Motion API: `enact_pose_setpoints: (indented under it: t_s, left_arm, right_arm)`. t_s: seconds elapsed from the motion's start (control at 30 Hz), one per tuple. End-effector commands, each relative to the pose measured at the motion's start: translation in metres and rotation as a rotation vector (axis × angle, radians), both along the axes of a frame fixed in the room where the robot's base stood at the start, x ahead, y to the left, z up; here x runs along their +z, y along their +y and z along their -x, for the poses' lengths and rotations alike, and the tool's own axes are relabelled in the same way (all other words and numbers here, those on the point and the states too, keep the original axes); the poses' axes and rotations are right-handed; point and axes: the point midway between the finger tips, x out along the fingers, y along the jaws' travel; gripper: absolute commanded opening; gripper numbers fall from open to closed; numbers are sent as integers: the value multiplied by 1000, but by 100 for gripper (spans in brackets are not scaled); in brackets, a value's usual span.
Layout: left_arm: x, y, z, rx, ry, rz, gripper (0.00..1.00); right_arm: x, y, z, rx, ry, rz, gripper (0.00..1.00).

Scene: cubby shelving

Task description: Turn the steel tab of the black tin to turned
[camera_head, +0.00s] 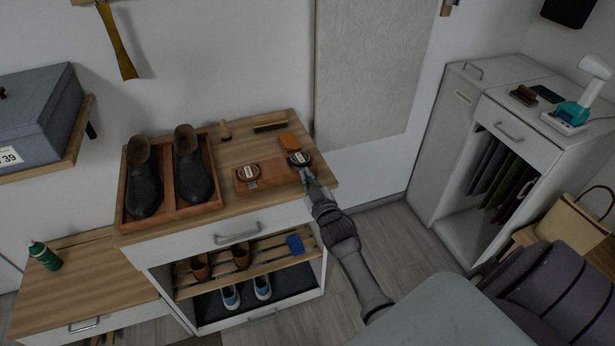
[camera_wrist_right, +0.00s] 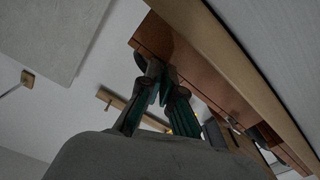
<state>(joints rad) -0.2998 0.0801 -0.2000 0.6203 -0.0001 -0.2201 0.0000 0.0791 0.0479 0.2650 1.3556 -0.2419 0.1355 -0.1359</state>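The black tin (camera_head: 299,158) has a pale label and lies on the right part of a brown wooden tray (camera_head: 272,176) on the cabinet top. My right gripper (camera_head: 308,177) is at the tin's front edge, coming from the lower right. Its fingers hide that edge, and I cannot make out the steel tab. In the right wrist view, the two teal-padded fingers (camera_wrist_right: 161,75) are close together in front of a brown wooden surface (camera_wrist_right: 185,60). Whether anything is between the tips is unclear. My left gripper is not in view.
A brown tin (camera_head: 247,173) lies to the left on the same tray. An orange block (camera_head: 289,142) and a brush (camera_head: 270,122) are behind. Dark shoes (camera_head: 193,168) stand in a wooden tray at left.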

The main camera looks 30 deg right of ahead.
Motion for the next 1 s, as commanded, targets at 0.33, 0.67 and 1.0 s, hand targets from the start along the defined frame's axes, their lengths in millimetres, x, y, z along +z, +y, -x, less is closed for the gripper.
enact_pose_setpoints:
  t_s: [0.33,0.67,1.0]
  left_arm:
    - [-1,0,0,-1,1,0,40]
    - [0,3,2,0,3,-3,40]
    - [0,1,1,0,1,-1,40]
  right_arm:
    - [-8,2,3,0,18,-4,26]
    - [-4,1,2,0,9,-1,29]
    - [-5,13,54,-1,11,-3,29]
